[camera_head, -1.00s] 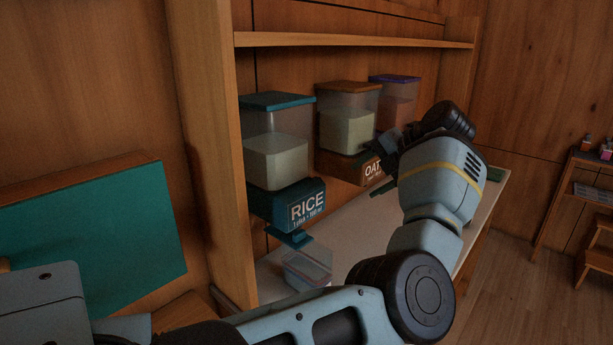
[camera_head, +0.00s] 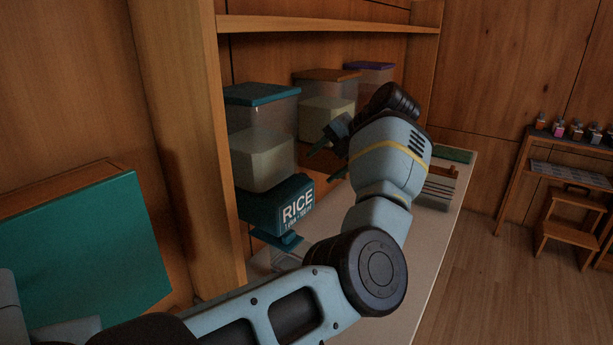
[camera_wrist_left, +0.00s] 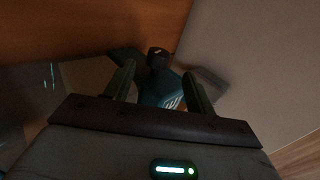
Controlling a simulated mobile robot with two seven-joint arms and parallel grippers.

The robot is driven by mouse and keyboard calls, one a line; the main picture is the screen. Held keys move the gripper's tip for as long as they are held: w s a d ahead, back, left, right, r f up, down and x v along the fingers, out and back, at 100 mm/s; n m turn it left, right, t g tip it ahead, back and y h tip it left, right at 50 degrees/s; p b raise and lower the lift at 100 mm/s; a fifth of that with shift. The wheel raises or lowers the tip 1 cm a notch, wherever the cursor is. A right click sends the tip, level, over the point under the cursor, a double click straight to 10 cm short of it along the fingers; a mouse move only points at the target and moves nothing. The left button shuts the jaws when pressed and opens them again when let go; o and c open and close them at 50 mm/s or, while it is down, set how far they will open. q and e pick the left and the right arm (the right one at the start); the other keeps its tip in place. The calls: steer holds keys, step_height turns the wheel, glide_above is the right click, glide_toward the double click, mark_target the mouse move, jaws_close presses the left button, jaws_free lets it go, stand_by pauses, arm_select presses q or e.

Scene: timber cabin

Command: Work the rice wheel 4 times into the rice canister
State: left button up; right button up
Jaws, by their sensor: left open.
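The rice dispenser (camera_head: 278,206) is a teal housing marked RICE under a clear bin (camera_head: 262,150) of pale grain with a teal lid. Below its spout, the clear rice canister (camera_head: 287,258) stands on the counter, mostly hidden by my arm. In the left wrist view, the gripper (camera_wrist_left: 160,88) points toward the teal housing (camera_wrist_left: 160,92), with a dark round knob (camera_wrist_left: 157,58), perhaps the rice wheel, beyond the fingertips. No contact shows. My right gripper is out of view.
An orange-lidded dispenser (camera_head: 325,108) and a purple-lidded one (camera_head: 375,78) stand behind. A shelf (camera_head: 330,24) runs above and a wooden post (camera_head: 190,150) stands at left.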

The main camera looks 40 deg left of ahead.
arm_select(q)
steer(key=x, duration=0.6)
steer(key=shift+a+f+p, duration=0.25)
steer(key=shift+a+p, duration=0.05)
steer(key=shift+a, duration=0.05)
steer(key=c, duration=1)
